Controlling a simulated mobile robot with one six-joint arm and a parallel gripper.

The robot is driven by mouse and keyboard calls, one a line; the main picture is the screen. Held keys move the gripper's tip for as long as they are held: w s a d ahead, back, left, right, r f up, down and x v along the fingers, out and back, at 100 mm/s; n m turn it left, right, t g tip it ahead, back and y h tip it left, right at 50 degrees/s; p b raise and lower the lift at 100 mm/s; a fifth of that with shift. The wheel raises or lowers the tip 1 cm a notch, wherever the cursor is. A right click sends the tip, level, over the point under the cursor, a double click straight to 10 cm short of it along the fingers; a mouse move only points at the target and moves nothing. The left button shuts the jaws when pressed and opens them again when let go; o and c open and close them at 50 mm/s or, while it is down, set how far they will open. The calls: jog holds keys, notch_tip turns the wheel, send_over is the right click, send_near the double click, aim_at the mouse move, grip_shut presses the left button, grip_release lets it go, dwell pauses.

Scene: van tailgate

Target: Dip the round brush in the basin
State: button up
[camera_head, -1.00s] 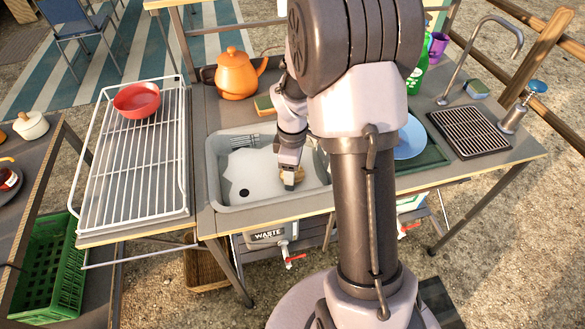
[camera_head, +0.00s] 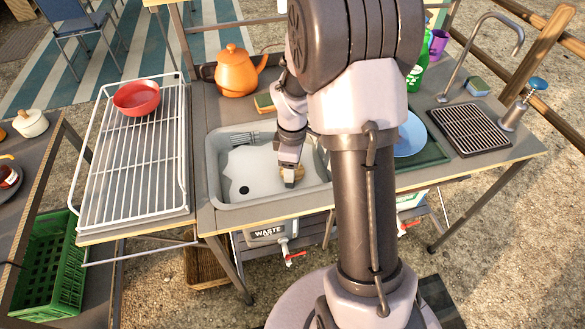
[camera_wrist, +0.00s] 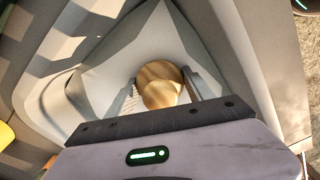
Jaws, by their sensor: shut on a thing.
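In the head view the brush (camera_head: 297,173) is a small tan shape at the fingertips, partly hidden by my gripper. The basin has a pale inside and a dark round drain. I cannot tell whether the bristles touch the basin's bottom.
A white wire rack (camera_head: 131,172) with a red bowl (camera_head: 136,98) stands left of the basin. An orange kettle (camera_head: 237,72) and a sponge (camera_head: 264,103) are behind it. A blue plate (camera_head: 410,136), a drain grid (camera_head: 468,131) and a tap (camera_head: 484,32) are at the right.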

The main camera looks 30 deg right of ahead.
notch_tip(320, 180, up, 13)
jog(key=p, duration=1.2)
jog(key=shift+r, duration=0.15)
jog(key=shift+f, duration=0.2)
